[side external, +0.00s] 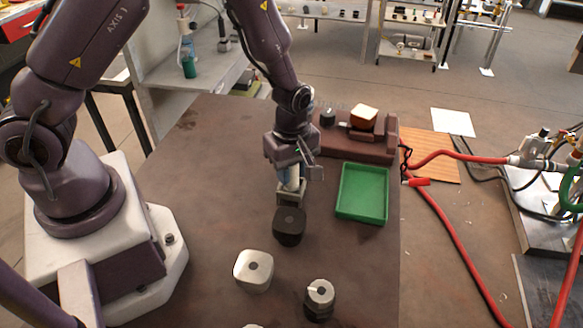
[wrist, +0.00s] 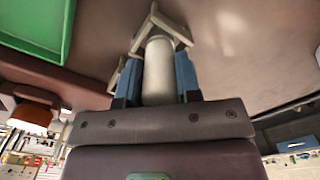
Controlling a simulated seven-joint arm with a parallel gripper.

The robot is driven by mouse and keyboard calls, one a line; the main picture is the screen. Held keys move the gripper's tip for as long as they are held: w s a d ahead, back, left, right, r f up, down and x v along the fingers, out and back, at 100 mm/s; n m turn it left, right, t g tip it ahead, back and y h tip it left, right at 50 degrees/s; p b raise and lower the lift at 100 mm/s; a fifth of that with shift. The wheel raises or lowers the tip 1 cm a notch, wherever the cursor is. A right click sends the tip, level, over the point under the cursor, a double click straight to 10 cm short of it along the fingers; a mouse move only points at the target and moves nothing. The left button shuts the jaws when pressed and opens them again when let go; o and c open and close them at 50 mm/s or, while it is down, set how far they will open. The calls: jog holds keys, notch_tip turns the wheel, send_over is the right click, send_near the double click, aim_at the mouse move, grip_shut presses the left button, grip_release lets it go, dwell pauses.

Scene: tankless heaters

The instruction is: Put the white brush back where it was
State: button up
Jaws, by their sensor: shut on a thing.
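My gripper (side external: 290,180) is low over the brown table, left of the green tray. It is shut on a pale, whitish cylinder, which I take to be the white brush (side external: 291,178). In the wrist view the cylinder (wrist: 158,70) sits between the two blue fingers of my gripper (wrist: 157,82). A grey angled bracket (wrist: 157,24) shows at the far end of the cylinder. I cannot tell whether the bracket touches it. The lower end of the brush is partly hidden, so its contact with the table is unclear.
A black block (side external: 289,224) stands just in front of my gripper. A white block (side external: 254,270) and a grey-and-black piece (side external: 320,298) are nearer the camera. The green tray (side external: 345,205) is empty. A maroon stand (side external: 350,146) carries a brown block (side external: 364,115). The table's left part is clear.

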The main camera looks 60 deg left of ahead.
jog(key=shift+f, duration=0.15)
jog(key=o, duration=0.9)
notch_tip(320, 180, up, 11)
jog(key=shift+r, duration=0.1)
jog(key=shift+s+a+r+m+t, duration=0.35)
jog(key=shift+s+r+m+t, duration=0.6)
jog(key=shift+s+r+m, duration=1.9)
jog(key=shift+s+a+r+m+t, duration=0.4)
jog(key=shift+s+r+m+t, duration=0.5)
jog(key=shift+s+r+m, duration=1.9)
jog(key=shift+s+a+r+m+t, duration=0.35)
jog(key=shift+s+r+m+t, duration=0.6)
jog(key=shift+s+r+m, duration=1.9)
